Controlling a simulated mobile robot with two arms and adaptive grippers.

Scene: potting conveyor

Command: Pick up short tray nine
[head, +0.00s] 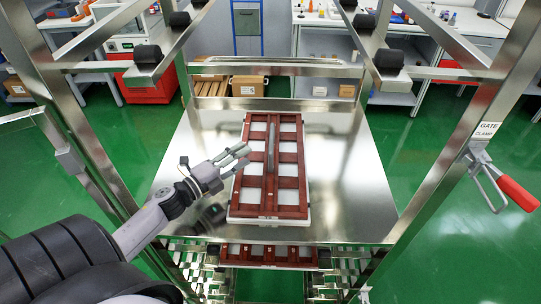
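A dark red tray (273,211) with two columns of pale square cells lies on the shiny metal shelf, its long side running away from me. A grey bar (271,147) runs along its middle. A second dark red tray (268,249) shows below the shelf's front edge, mostly hidden under it. No number is readable on either tray. My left gripper (242,156) is open, with a gap between its fingertips, and is empty. It is at the upper tray's left long edge; I cannot tell whether it touches. My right gripper is not in view.
Metal frame posts stand left and right of the shelf (347,187), with crossbars above. A red-handled gate clamp (516,193) is on the right post. Bare shelf lies on both sides of the tray. Workbenches and cardboard boxes (248,86) are behind.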

